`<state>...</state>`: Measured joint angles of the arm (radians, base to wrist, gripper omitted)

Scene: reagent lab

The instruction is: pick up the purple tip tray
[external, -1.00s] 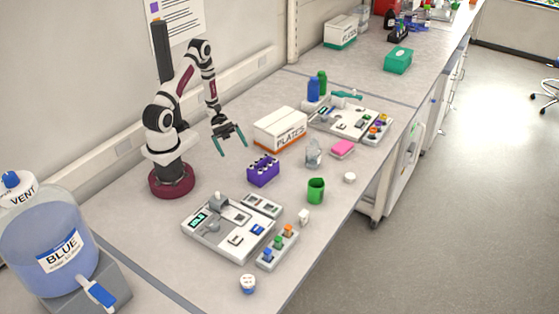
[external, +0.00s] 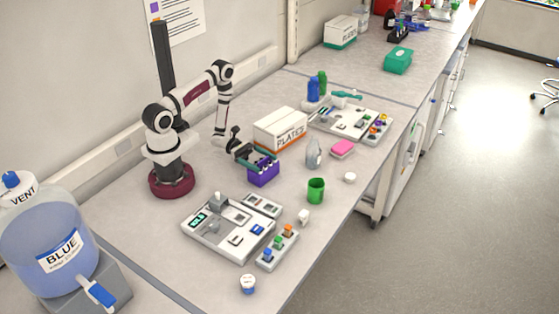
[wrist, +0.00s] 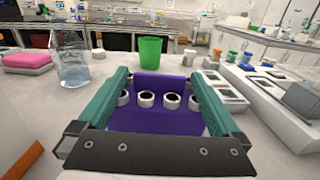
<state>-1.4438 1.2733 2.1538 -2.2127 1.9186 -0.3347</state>
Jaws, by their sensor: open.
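The purple tip tray (external: 264,175) stands upright on the bench, left of the green cup. In the wrist view the tray (wrist: 160,87) sits between my two teal fingers, with several white-rimmed round tips or wells showing on it. My gripper (external: 260,160) is open, low over the tray's upper part. In the wrist view my gripper (wrist: 165,80) has one finger on each side of the tray. I cannot tell whether either finger touches it.
A white PLATES box (external: 280,130) stands close behind the tray. A clear flask (external: 313,155), a green cup (external: 316,191) and a pink block (external: 342,147) are to the right. A white instrument panel (external: 225,228) lies in front. A small bare strip of bench separates these things.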

